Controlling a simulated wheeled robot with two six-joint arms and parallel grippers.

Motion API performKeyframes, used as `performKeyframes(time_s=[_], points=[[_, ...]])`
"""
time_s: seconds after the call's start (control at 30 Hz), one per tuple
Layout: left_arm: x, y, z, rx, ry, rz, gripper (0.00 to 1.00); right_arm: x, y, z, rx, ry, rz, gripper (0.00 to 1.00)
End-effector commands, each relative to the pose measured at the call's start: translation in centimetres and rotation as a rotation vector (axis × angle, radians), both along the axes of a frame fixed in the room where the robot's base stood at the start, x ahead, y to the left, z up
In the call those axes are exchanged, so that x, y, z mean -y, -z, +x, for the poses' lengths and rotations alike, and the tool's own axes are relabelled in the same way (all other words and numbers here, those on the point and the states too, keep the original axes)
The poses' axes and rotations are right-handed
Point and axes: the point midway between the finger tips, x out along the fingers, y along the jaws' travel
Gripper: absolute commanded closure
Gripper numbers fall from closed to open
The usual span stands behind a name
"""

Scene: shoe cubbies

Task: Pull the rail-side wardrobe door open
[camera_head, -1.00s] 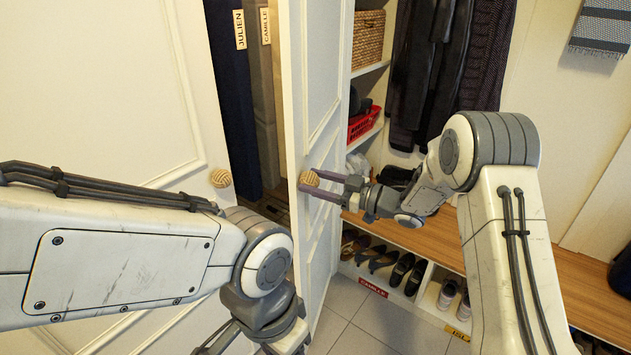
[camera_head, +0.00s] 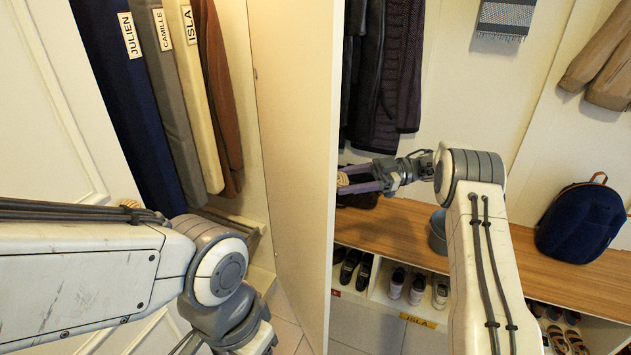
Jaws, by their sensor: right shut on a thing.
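The rail-side wardrobe door (camera_head: 298,150) stands wide open, seen nearly edge-on, with its plain inner face toward the hanging garment bags. Its round woven knob (camera_head: 342,181) is on the far side, partly hidden by the door edge. My right gripper (camera_head: 349,182) is shut on this knob, its fingers on either side of it. My left arm crosses the lower left in front of the other wardrobe door (camera_head: 45,120). The left gripper's fingers are cut off by the bottom edge of the picture.
Garment bags labelled Julien (camera_head: 125,95), Camille (camera_head: 172,95) and Isla (camera_head: 197,95) hang inside the wardrobe. To the right is a wooden bench (camera_head: 410,228) with shoe cubbies below, a blue bucket (camera_head: 437,232) and a navy backpack (camera_head: 582,222). Coats (camera_head: 385,75) hang above.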

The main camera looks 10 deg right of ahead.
Motion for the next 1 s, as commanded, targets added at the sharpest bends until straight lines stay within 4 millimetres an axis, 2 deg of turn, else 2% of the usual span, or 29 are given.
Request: performKeyframes(time_s=[0.13, 0.47, 0.5, 0.57, 0.87, 1.0], points=[[0.0, 0.1, 0.0, 0.0, 0.0, 0.0, 0.5, 1.5, 0.1, -0.5, -0.001, -0.013, 0.001, 1.0], [0.0, 0.1, 0.0, 0.0, 0.0, 0.0, 0.5, 1.8, 0.0, -0.6, -0.001, -0.014, 0.002, 1.0], [0.0, 0.1, 0.0, 0.0, 0.0, 0.0, 0.5, 1.8, 0.0, -0.6, -0.001, -0.013, 0.002, 0.38], [0.0, 0.1, 0.0, 0.0, 0.0, 0.0, 0.5, 1.8, 0.0, -0.6, 0.0, -0.013, 0.002, 0.15], [0.0, 0.1, 0.0, 0.0, 0.0, 0.0, 0.5, 1.9, 0.0, -0.5, 0.0, -0.01, 0.002, 0.13], [0.0, 0.2, 0.0, 0.0, 0.0, 0.0, 0.5, 1.8, -0.7, -0.5, 0.003, -0.009, 0.002, 0.13]])
